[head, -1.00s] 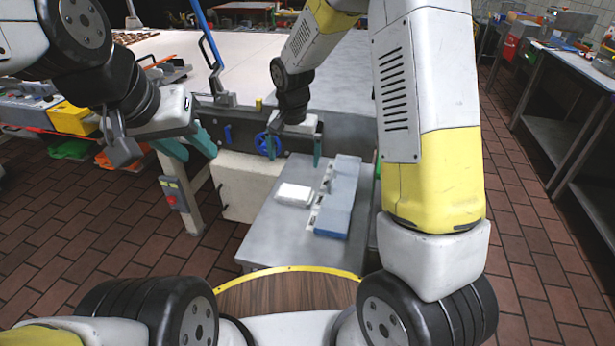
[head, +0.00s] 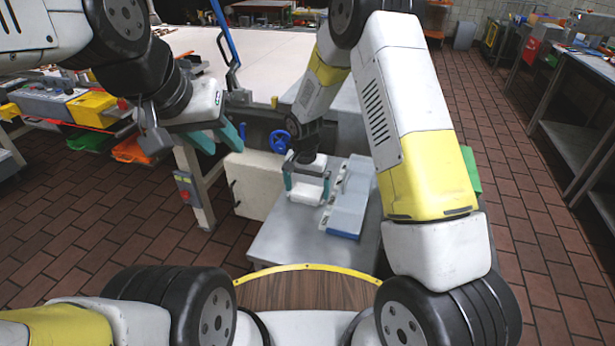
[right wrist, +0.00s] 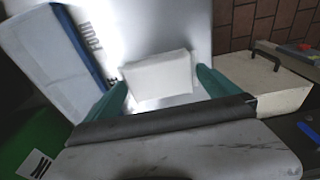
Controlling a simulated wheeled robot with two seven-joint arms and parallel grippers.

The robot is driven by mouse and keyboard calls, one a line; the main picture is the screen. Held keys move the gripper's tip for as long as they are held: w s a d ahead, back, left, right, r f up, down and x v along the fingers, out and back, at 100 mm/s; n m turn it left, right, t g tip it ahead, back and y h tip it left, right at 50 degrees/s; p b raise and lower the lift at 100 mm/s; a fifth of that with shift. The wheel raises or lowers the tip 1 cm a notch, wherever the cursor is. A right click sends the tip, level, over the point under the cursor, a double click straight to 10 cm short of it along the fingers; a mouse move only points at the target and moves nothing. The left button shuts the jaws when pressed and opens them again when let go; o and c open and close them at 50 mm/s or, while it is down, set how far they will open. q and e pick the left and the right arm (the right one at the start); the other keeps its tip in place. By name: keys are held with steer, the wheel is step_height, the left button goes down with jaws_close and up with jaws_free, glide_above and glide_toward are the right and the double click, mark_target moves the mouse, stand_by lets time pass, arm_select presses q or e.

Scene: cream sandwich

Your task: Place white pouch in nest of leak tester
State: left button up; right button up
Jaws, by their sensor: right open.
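The white pouch (head: 308,195) lies on the steel table, to the left of the blue-grey leak tester (head: 349,206). My right gripper (head: 307,188) is open above the pouch, one teal finger on each side. In the right wrist view, the pouch (right wrist: 158,75) lies just beyond and between the open fingertips (right wrist: 160,84); I cannot tell if they touch it. The leak tester (right wrist: 62,55) shows at the upper left there. The tester's nest cannot be made out. My left gripper (head: 221,140) is open and empty, left of the table.
The steel table (head: 285,240) has bare surface in front of the pouch. A cream box (head: 257,185) stands left of it, near a post with a red-button control box (head: 187,188). A blue handwheel (head: 280,142) is behind. Yellow and orange bins are at far left.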

steer(key=c, duration=1.2)
steer(key=shift+c, duration=0.2)
steer(key=shift+r, duration=0.15)
